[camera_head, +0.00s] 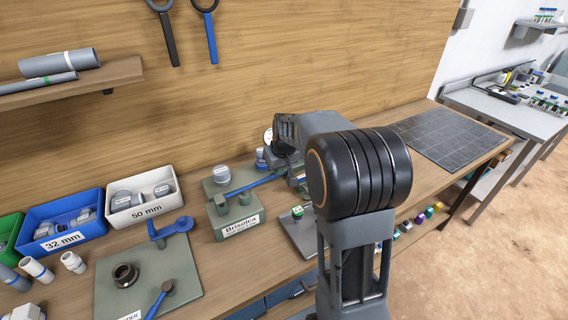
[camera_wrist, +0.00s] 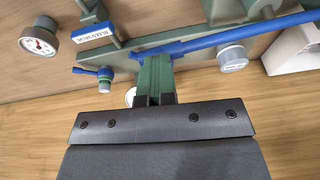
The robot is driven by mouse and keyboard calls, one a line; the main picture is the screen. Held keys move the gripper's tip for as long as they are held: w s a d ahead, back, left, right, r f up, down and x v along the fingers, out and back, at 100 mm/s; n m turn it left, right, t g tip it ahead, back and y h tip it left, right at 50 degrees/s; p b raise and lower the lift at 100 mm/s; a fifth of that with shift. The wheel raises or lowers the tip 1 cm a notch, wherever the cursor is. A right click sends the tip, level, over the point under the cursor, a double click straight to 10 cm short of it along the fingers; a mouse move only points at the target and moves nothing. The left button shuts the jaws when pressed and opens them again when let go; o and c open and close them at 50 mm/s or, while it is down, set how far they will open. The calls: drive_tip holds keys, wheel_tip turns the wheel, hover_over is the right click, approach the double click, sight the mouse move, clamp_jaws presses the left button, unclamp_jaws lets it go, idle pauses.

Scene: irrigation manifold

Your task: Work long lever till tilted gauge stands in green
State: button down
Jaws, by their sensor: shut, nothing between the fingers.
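The long blue lever (camera_head: 250,185) runs from a green block labelled "Brisolca" (camera_head: 236,221) toward my gripper. In the wrist view the blue lever (camera_wrist: 240,36) crosses the upper part. My gripper (camera_wrist: 157,57) has its two green fingers together, with nothing between them, and their tips are at the lever; whether they touch it I cannot tell. A round white gauge (camera_wrist: 38,41) with a red mark shows at upper left, tilted; its needle is too small to read. In the head view a white dial (camera_head: 268,136) is partly hidden behind my gripper.
A small blue-handled valve (camera_wrist: 104,76) is left of the fingers. A grey cap (camera_wrist: 233,58) is right of them. Left on the bench are a green plate (camera_head: 200,274) with blue handles and bins of fittings (camera_head: 143,212). A dark gridded mat (camera_head: 445,135) lies clear at right.

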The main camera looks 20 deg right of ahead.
wheel_tip(320, 180, down, 4)
drive_tip(key=shift+r+b, duration=0.1)
drive_tip(key=shift+b, duration=1.1)
drive_tip(key=shift+s+d, duration=0.1)
drive_tip(key=shift+f, duration=0.2)
drive_tip(key=shift+r, duration=0.1)
drive_tip(key=w+d+p+v, duration=0.1)
drive_tip(key=p+v, duration=0.1)
drive_tip(key=v, duration=1.2)
drive_tip(key=shift+w+d+r, duration=0.3)
drive_tip(key=shift+d+r, duration=0.1)
